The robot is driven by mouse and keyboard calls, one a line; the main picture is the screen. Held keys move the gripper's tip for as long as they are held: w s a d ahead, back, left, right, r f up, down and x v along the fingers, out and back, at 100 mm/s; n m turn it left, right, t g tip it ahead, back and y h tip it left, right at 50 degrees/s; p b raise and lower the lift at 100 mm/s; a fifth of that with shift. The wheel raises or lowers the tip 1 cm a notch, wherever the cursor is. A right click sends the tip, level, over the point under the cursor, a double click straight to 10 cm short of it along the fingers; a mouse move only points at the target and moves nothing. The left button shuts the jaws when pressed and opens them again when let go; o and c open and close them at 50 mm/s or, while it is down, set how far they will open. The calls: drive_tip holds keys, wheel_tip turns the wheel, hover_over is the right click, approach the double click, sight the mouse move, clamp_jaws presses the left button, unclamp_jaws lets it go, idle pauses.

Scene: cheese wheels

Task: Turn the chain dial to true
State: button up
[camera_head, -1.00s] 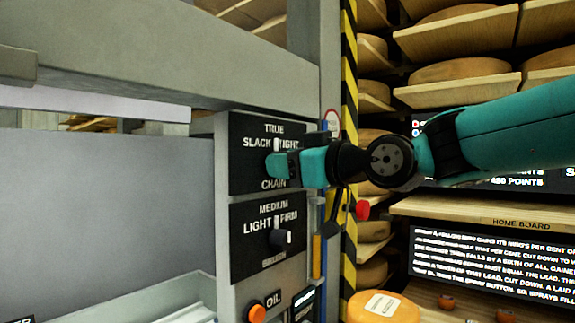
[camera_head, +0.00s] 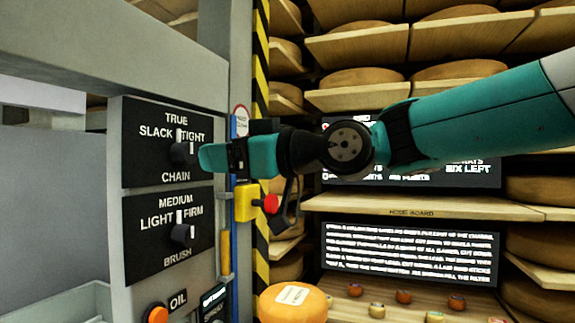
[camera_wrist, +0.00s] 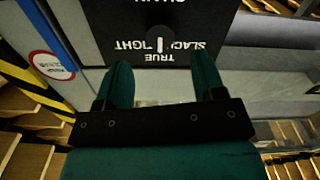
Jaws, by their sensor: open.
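The chain dial (camera_head: 181,153) is a dark knob on a black panel, with TRUE above, SLACK at left, TIGHT at right and CHAIN below. A white upright bar stands between SLACK and TIGHT, under TRUE; the wrist view shows this bar (camera_wrist: 159,42) too, with the lettering upside down. A pale stripe shows on the knob's end. My gripper (camera_head: 207,158) is just right of the knob in the head view and appears clear of it. In the wrist view, its two teal fingers (camera_wrist: 163,78) are spread with nothing between them.
The brush dial (camera_head: 183,234) is on the panel below. A yellow box with a red button (camera_head: 271,204) sits right of the panel, close under my gripper. An orange oil button (camera_head: 157,315) is lower left. Shelves of cheese (camera_head: 360,78) and a text board (camera_head: 410,252) stand to the right.

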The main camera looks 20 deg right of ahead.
drive_tip(key=b+v, duration=0.2)
drive_tip(key=v, duration=0.8)
